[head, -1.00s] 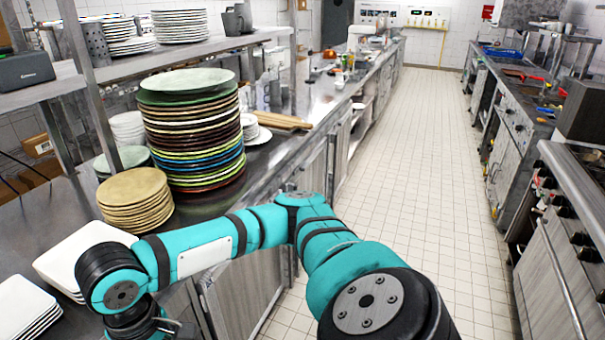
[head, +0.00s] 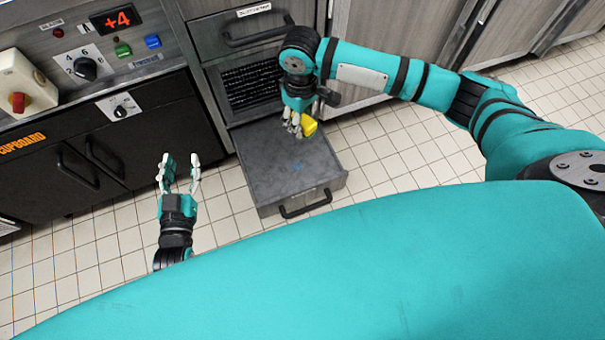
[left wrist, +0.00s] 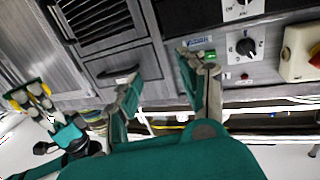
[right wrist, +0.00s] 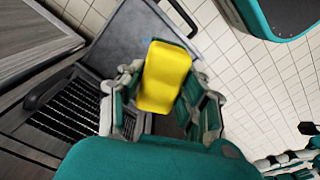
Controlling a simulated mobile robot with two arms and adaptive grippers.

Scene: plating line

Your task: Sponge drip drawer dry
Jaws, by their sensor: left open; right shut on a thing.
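The drip drawer (head: 262,192) is pulled open low under the cabinet, with a small blue wet-looking patch (head: 297,168) on its grey floor. My right gripper (head: 296,122) is shut on the yellow sponge (head: 309,127) and holds it over the back right part of the drawer. Whether the sponge touches the drawer cannot be told. The sponge (right wrist: 165,76) sits between the fingers in the right wrist view, with part of the drawer (right wrist: 122,38) beyond. My left gripper (head: 179,173) is open and empty, left of the drawer; its spread fingers show in the left wrist view (left wrist: 165,88).
A louvred grille (head: 250,84) and a closed drawer with a handle (head: 258,38) are above the open drawer. Black cupboard doors (head: 95,160), knobs and a red switch (head: 18,101) are at left. Tiled floor (head: 385,160) is clear at right.

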